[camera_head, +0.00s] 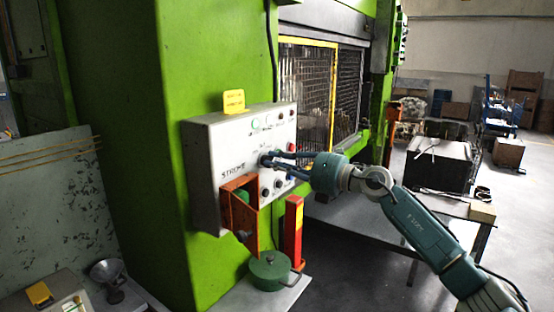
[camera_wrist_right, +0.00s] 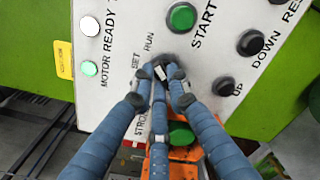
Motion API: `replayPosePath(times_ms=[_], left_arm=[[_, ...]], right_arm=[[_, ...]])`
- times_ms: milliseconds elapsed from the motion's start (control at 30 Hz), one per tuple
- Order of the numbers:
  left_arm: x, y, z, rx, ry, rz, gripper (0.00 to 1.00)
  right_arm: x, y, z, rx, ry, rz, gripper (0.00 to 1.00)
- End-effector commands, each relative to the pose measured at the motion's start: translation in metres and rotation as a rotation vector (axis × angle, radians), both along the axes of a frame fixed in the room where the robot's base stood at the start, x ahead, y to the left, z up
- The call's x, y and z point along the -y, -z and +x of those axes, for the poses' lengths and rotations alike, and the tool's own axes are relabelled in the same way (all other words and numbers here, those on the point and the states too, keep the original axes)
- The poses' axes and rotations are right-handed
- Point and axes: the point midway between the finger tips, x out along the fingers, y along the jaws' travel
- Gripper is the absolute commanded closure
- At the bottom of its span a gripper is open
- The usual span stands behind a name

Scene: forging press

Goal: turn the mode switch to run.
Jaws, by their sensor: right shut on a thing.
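The mode switch (camera_wrist_right: 159,72) is a small dark knob with a pale mark on the grey control panel (camera_head: 205,150). The words SET and RUN are printed beside it in the right wrist view. My right gripper (camera_head: 272,159) reaches the panel from the right in the head view. In the right wrist view its blue fingers (camera_wrist_right: 160,82) close around the knob and hide much of it. I cannot tell exactly which word the switch points to. My left gripper is not in view.
An orange guard (camera_head: 240,213) with a green button juts from the panel just below the fingers. A green START button (camera_wrist_right: 182,17) and black UP and DOWN buttons (camera_wrist_right: 250,42) are close by. A green pot (camera_head: 270,270) and a red-yellow post (camera_head: 293,232) stand below.

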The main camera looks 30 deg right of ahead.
Motion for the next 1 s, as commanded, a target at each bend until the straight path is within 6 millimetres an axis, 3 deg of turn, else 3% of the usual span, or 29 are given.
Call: replayPosePath(times_ms=[500, 533, 600, 1000], left_arm=[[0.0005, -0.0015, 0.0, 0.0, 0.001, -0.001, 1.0], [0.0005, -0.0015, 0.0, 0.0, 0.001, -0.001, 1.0], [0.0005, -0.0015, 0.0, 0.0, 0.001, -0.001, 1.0], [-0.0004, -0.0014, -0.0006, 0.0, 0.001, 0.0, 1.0]], right_arm=[[0.001, -0.001, 0.0001, -0.006, 0.001, 0.022, 1.0], [0.001, -0.001, 0.0001, -0.006, 0.001, 0.022, 0.81], [0.0009, -0.0009, 0.0, -0.006, 0.002, 0.021, 0.67], [0.0023, 0.0012, -0.0032, -0.009, 0.001, 0.019, 0.66]])
